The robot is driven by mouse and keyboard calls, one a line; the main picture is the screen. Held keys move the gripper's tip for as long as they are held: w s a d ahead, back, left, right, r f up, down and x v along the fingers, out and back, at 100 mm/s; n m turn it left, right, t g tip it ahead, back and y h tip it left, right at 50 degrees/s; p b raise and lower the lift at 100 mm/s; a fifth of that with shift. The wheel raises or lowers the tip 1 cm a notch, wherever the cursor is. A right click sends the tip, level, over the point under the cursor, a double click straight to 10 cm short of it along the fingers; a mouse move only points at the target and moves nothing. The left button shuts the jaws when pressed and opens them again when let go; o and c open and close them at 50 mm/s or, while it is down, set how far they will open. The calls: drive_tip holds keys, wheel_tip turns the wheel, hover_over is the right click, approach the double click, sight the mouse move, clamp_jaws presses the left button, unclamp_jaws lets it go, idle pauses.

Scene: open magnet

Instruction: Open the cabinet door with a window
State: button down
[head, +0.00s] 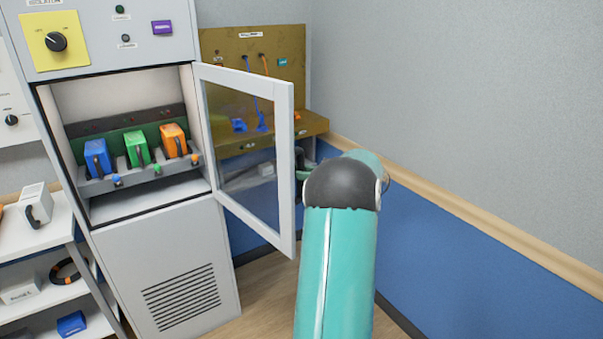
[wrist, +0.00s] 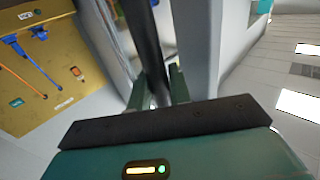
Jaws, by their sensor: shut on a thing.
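The cabinet door with a window (head: 285,155) stands swung open to the right of its cabinet (head: 160,265), its pale frame around a clear pane. My gripper (wrist: 157,90) has its two green fingers on either side of a dark upright bar, the door handle (wrist: 150,50), and is shut on it. In the head view my gripper is mostly hidden behind my own arm, with a bit of green showing at the door's outer edge.
Blue, green and orange blocks (head: 138,150) sit inside the open cabinet. A brown-yellow panel (head: 285,60) with a ledge stands behind the door. A wall with a wooden rail (head: 450,205) runs along the right. White shelves (head: 50,240) stand at left. Some floor (head: 265,290) shows below the door.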

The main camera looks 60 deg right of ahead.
drive_tip(key=c, duration=1.3)
unclamp_jaws()
drive_tip(key=shift+c, duration=0.2)
drive_tip(key=v, duration=1.3)
drive_tip(key=shift+s+d, duration=0.2)
drive_tip(key=shift+s, duration=0.15)
